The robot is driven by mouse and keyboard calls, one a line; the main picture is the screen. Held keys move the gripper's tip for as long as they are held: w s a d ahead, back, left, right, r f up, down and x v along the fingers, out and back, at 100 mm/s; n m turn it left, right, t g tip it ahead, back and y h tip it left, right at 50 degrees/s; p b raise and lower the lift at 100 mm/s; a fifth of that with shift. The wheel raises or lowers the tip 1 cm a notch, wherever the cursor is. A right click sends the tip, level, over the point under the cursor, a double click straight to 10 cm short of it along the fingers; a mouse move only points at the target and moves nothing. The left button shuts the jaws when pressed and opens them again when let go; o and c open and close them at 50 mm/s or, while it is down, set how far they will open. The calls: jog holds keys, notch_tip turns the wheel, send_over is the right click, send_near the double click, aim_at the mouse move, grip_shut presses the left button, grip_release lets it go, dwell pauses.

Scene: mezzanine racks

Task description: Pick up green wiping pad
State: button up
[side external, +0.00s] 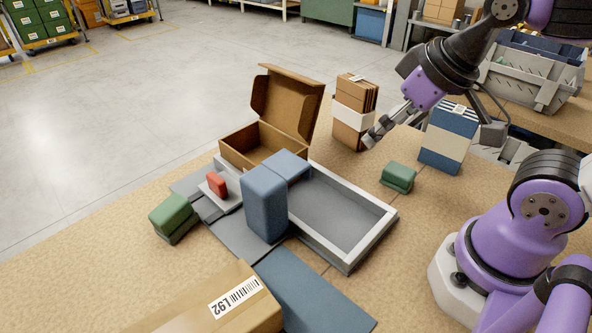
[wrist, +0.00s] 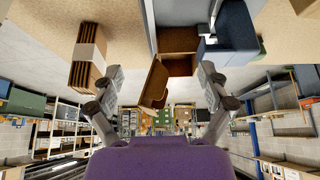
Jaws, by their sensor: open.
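Two green pads with grey undersides lie on the tan table. The smaller green pad (side external: 398,176) sits right of the grey tray, in front of the blue-and-cream stack. The larger green pad (side external: 172,215) is at the left, beside grey flat pieces. I cannot tell which is the wiping pad. My gripper (side external: 378,130) is open and empty, raised above the table, up and left of the smaller pad and apart from it. In the wrist view my gripper's fingers (wrist: 160,105) are spread wide with nothing between them.
A grey tray (side external: 376,236) and blue blocks (side external: 265,205) stand mid-table. An open cardboard box (side external: 240,149) is behind. A banded cardboard stack (side external: 352,118) and a blue-and-cream stack (side external: 447,137) stand near my gripper. A red piece (side external: 217,184) and a labelled carton (side external: 190,300) are left.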

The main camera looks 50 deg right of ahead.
jog(key=g, duration=0.5)
send_over(398, 169)
notch_tip(398, 169, down, 6)
jog(key=shift+n+g, duration=0.3)
jog(key=shift+n, duration=0.1)
jog(key=f, duration=0.4)
jog(key=shift+s+d+f, duration=0.1)
jog(key=shift+d+f, duration=0.05)
jog(key=shift+d, duration=0.1)
jog(key=f, duration=0.6)
jog(key=shift+a+f, duration=0.1)
jog(key=shift+a, duration=0.15)
jog(key=c, duration=1.3)
